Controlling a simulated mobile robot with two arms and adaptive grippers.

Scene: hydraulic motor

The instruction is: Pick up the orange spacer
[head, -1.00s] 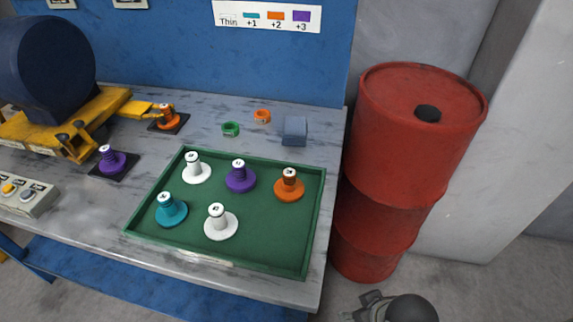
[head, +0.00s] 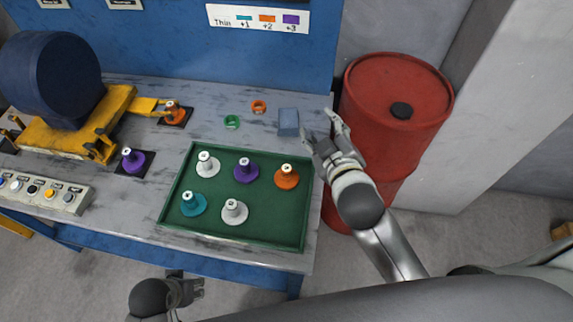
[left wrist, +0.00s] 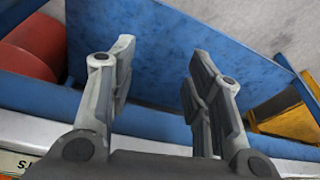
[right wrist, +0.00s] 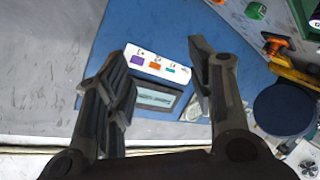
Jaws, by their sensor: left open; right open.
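An orange flanged piece with a white-topped post (head: 287,177) stands upright in the right part of the green tray (head: 239,243). Another orange flanged piece (head: 173,113) stands on a black pad by the yellow stand. A small orange ring (head: 259,107) lies on the table behind the tray. Which one is called the spacer, I cannot tell. My right gripper (head: 327,128) is open and empty, above the table's right edge near the grey-blue block. My left gripper (head: 196,289) is low in front of the table; its open, empty fingers show in the left wrist view (left wrist: 160,75).
White, teal and purple (head: 246,171) pieces stand in the tray close to the orange one. A green ring (head: 232,121) and a grey-blue block (head: 288,122) lie behind it. A red barrel (head: 390,100) stands right of the table. A button box (head: 40,192) is at left.

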